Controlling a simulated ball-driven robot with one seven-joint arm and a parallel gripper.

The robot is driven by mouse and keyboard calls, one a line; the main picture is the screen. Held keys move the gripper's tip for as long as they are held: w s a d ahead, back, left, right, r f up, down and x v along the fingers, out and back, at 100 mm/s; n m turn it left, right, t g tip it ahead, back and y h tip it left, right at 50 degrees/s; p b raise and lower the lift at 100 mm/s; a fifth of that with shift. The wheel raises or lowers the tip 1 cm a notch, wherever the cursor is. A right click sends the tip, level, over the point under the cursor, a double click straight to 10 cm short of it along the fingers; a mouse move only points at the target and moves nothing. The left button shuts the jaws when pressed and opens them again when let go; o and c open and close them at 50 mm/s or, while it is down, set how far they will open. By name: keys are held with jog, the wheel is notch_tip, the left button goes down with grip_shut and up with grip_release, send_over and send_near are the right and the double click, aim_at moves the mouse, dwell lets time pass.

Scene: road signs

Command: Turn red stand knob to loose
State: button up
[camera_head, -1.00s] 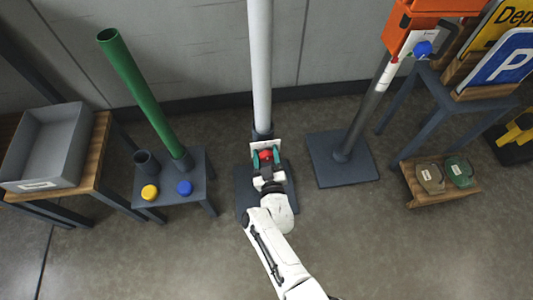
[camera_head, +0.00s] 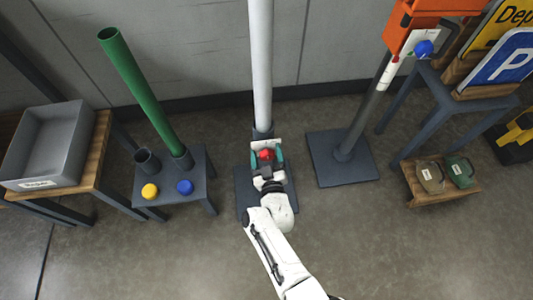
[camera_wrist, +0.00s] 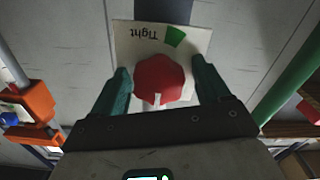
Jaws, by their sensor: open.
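The red knob (camera_wrist: 160,79) sits in front of a white label plate (camera_wrist: 193,62) in the wrist view. The plate shows the word "Tight", upside down, and a green mark. A pale pointer on the knob points toward the bottom of that view. My gripper (camera_wrist: 160,70) is open, with one teal finger on each side of the knob and gaps still visible. In the head view the red knob (camera_head: 266,155) is at the foot of the pale grey pole (camera_head: 261,65), between the fingers of my gripper (camera_head: 267,152).
A small stand (camera_head: 176,190) with a green tube (camera_head: 140,90), a yellow knob and a blue knob is on the left. A grey bin (camera_head: 50,145) is farther left. A dark base (camera_head: 340,160) and an orange holder (camera_head: 410,25) stand right. Floor in front is open.

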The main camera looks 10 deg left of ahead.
jog(key=shift+s+d+r+p, duration=0.15)
jog(key=shift+s+p, duration=0.2)
jog(key=shift+s, duration=0.15)
jog(key=p+v, duration=0.4)
jog(key=v, duration=0.5)
jog(key=shift+s, duration=0.4)
jog(key=shift+d, duration=0.15)
jog(key=s+d+r+g+p, duration=0.3)
jog(key=d+r+g+p, duration=0.3)
jog(key=d+r+g, duration=0.45)
jog(key=s+d+r+m+g+h+p, duration=0.2)
jog(key=s+d+r, duration=0.4)
jog(key=s+d, duration=0.3)
jog(key=s+d+r+m+g+h+p, duration=0.2)
jog(key=s+d+r, duration=0.4)
jog(key=s+d, duration=0.4)
jog(key=s+m+g+h, duration=0.1)
jog(key=s+m+g, duration=0.1)
jog(key=shift+d+r+m, duration=0.3)
jog(key=shift+m, duration=0.1)
